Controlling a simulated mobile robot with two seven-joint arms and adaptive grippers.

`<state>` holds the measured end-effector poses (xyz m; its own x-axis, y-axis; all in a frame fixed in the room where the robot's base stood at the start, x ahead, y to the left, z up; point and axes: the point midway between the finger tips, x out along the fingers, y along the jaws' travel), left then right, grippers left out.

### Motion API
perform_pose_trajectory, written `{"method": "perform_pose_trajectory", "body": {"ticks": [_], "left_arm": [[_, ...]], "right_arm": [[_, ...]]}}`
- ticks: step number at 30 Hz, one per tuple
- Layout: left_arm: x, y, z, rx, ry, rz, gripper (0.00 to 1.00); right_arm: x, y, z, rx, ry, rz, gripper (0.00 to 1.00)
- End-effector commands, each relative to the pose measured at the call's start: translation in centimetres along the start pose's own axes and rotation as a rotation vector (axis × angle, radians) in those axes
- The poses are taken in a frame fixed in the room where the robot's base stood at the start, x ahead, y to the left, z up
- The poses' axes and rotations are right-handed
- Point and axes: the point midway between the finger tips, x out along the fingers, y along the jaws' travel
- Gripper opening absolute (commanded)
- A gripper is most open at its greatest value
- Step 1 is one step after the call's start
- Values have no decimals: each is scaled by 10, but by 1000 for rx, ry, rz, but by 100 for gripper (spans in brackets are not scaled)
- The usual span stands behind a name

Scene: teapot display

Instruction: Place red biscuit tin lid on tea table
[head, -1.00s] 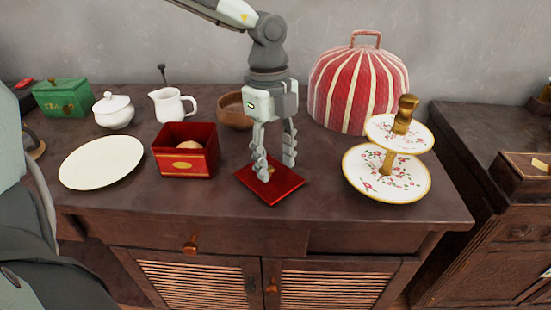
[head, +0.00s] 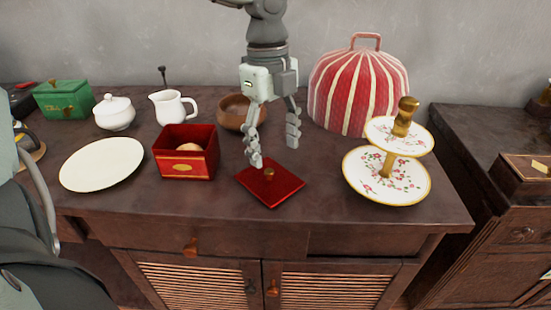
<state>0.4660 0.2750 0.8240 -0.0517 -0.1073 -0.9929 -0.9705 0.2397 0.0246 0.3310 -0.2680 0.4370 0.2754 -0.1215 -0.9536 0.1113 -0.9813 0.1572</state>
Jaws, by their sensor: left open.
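The red biscuit tin lid (head: 283,191) lies flat on the dark wooden tea table (head: 330,208), with its small gold knob facing up. The open red biscuit tin (head: 187,167) stands to its left and has a round pale-brown item inside. My left gripper (head: 275,154) is open and empty, just above and behind the lid. Its fingers are spread and clear of the knob. My right gripper does not show.
A white plate (head: 102,165) lies left of the tin. A gold-rimmed tiered stand (head: 387,190) is to the right, with a red striped tea cosy (head: 357,92) behind it. A wooden bowl (head: 233,113), white creamer (head: 172,108), sugar bowl (head: 114,113) and green tea box (head: 64,99) stand at the back.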

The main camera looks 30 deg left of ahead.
Motion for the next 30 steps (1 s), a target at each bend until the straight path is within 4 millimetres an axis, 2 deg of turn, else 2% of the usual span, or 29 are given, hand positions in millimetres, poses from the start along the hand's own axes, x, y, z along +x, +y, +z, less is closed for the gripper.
{"method": "perform_pose_trajectory", "body": {"ticks": [1,6,12,17,30], "left_arm": [[-13,-2,0,0,-3,-6,67],[-49,-1,0,1,-3,-4,67],[-75,0,0,2,-2,-1,67],[-82,0,0,1,-1,1,67],[-82,0,0,2,0,1,67]], "right_arm": [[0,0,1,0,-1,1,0],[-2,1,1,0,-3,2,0],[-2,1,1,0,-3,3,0],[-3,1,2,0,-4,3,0],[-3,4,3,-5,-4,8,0]]}}
